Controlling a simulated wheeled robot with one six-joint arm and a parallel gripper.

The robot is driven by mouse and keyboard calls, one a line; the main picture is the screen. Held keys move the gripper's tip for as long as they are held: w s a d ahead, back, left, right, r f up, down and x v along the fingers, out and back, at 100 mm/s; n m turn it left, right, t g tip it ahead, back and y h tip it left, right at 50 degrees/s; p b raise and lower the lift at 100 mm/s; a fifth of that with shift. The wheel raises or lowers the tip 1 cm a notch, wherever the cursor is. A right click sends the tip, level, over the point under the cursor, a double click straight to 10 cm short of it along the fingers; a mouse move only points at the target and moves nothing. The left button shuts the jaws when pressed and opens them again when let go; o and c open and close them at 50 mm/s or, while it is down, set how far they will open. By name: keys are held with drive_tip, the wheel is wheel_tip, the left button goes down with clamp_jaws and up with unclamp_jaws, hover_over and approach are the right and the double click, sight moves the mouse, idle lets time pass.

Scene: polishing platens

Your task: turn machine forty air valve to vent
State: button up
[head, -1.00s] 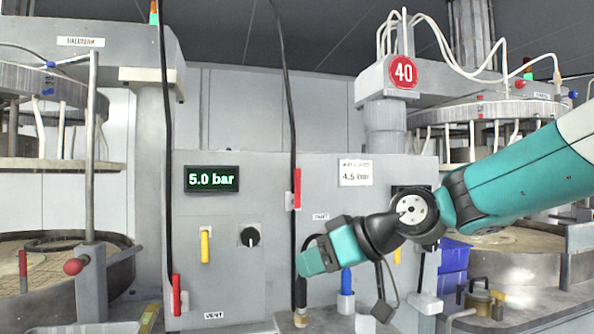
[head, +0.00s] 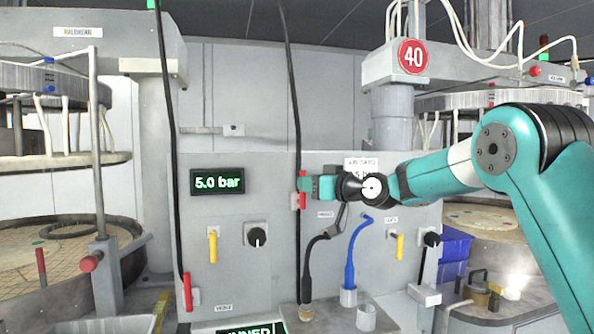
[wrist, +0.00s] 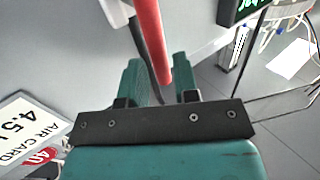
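A red valve lever (head: 302,180) stands upright on a black line on the grey panel, below and left of the round red 40 sign (head: 413,57). My gripper (head: 306,188) is at this lever in the head view and partly hides it. In the wrist view the red lever (wrist: 150,40) runs down between the two teal fingers of my gripper (wrist: 158,78). The fingers stand apart, with a gap on the left side of the lever. A small label (head: 325,214) sits below; I cannot read it. A white air card (wrist: 30,135) reads 4.5 and 40.
A second red lever (head: 187,292) hangs lower left on another black line. Yellow handles (head: 212,246) and a black knob (head: 257,236) are on the panel under the 5.0 bar display (head: 217,181). A blue hose (head: 350,262) and blue bins (head: 455,250) stand right.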

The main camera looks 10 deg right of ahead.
drive_tip(key=shift+p+x, duration=0.75)
drive_tip(key=shift+x, duration=1.5)
drive_tip(key=shift+c, duration=0.3)
clamp_jaws()
